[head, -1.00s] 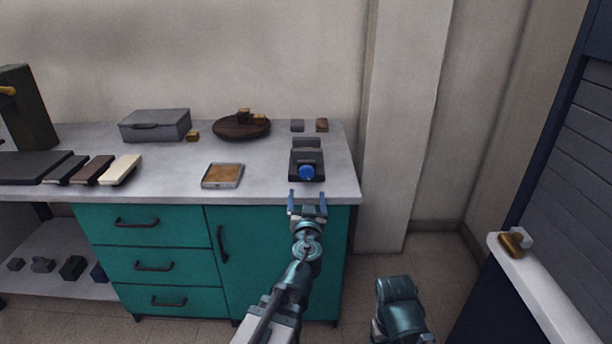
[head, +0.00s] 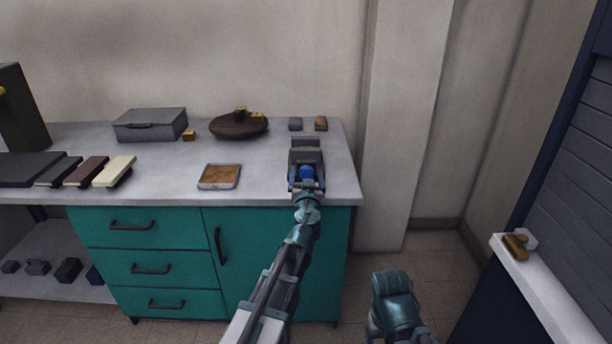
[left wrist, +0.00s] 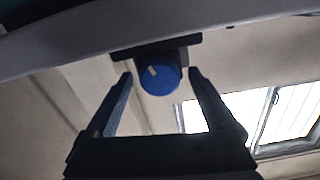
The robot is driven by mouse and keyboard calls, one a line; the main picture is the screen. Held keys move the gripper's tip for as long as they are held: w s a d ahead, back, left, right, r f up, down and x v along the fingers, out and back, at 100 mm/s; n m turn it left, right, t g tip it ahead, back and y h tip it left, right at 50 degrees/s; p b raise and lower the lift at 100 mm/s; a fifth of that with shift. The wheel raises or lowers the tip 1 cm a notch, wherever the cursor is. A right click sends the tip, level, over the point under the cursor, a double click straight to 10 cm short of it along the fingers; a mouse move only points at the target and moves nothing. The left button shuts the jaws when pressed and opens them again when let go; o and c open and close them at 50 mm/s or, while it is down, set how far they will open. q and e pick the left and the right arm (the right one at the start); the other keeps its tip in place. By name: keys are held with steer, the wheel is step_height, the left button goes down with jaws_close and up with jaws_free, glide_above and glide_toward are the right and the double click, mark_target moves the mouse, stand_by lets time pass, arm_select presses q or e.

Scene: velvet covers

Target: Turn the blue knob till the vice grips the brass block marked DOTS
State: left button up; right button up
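The dark grey vice (head: 306,156) stands at the right end of the counter. Its blue knob (head: 307,172) faces me and also shows in the left wrist view (left wrist: 159,80), with a pale mark near its upper left. My left gripper (head: 307,186) is open at the knob, with one finger on each side; in the left wrist view gaps show between the fingers and the knob. Brass blocks lie on a round brown dish (head: 238,127), and another brass block (head: 189,134) lies beside it. No DOTS marking is readable, and I cannot make out a block between the jaws.
A shallow tray (head: 219,176) lies left of the vice. A grey box (head: 150,125) stands at the back. Two small blocks, one grey (head: 295,124) and one brown (head: 320,123), lie behind the vice. A white ledge (head: 545,285) is at the right.

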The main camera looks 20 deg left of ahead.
arm_select(q)
steer(key=c, duration=1.3)
steer(key=shift+m, duration=0.3)
steer(key=m, duration=1.1)
steer(key=shift+d, duration=0.1)
steer(key=shift+f+m, duration=0.1)
steer(key=shift+m, duration=0.3)
steer(key=o, duration=1.3)
steer(key=shift+o, duration=0.2)
